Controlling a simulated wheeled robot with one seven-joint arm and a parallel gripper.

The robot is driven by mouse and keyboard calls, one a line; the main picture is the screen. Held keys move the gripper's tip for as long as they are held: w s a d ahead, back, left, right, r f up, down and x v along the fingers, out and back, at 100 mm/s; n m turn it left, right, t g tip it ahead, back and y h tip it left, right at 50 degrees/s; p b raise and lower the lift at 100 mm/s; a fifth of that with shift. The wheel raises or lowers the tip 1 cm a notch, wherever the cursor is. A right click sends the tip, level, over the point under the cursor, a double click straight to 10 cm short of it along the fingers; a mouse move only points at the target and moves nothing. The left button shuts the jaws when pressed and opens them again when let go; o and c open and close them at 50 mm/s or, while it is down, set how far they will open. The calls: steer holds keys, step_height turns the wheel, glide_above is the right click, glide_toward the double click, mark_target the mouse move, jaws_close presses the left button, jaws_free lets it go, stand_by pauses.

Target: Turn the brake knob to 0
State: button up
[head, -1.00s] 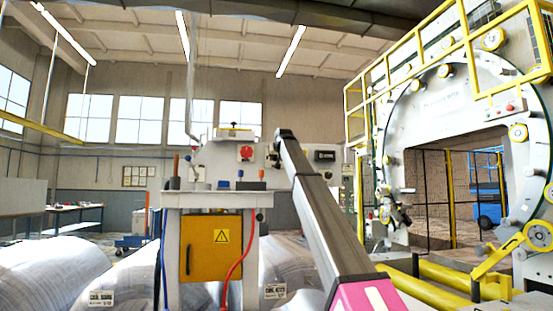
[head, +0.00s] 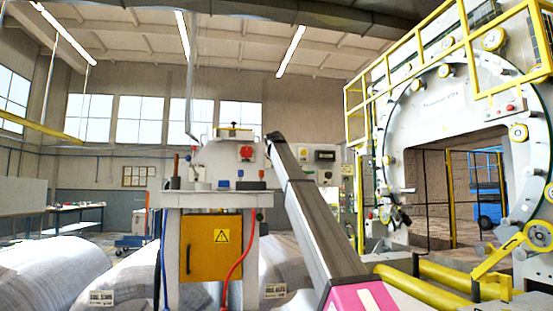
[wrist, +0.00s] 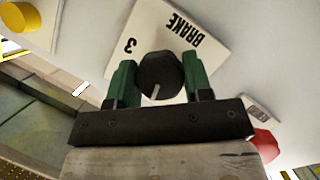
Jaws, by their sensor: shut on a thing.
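The brake knob (wrist: 160,75) is round and black with a pale pointer line, and shows in the wrist view. In that picture the line points down and slightly left. Behind it is a white plate (wrist: 150,30) that reads BRAKE and 3, seen tilted and upside down. No 0 is visible on the part that shows. My gripper (wrist: 158,62) has its two green fingers on either side of the knob, shut on it. In the head view my arm (head: 305,205) reaches to the control panel, and the knob and gripper cannot be made out.
The wrist view shows a red part (wrist: 265,145) close to the right finger and a yellow part (wrist: 14,16) at the upper left. In the head view, a cabinet with a yellow door (head: 200,262) stands before the panel, with a red hose (head: 236,265). The ring-shaped wrapping machine (head: 425,100) is at right.

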steer(key=n+t+h, duration=0.1)
steer(key=n, duration=0.2)
steer(key=shift+f+t, duration=0.1)
steer(key=shift+t, duration=0.2)
steer(key=n+t+h, duration=0.1)
steer(key=n, duration=0.2)
steer(key=shift+s+n, duration=0.1)
steer(key=shift+n, duration=0.2)
steer(key=n+t, duration=0.1)
steer(key=n, duration=0.2)
steer(key=shift+n+t, duration=1)
steer(key=shift+n, duration=1.1)
steer(key=shift+y, duration=0.4)
steer(key=o, duration=0.9)
steer(key=s+f, duration=0.2)
steer(key=s, duration=0.8)
steer(key=shift+s+a, duration=0.25)
steer(key=shift+a, duration=0.1)
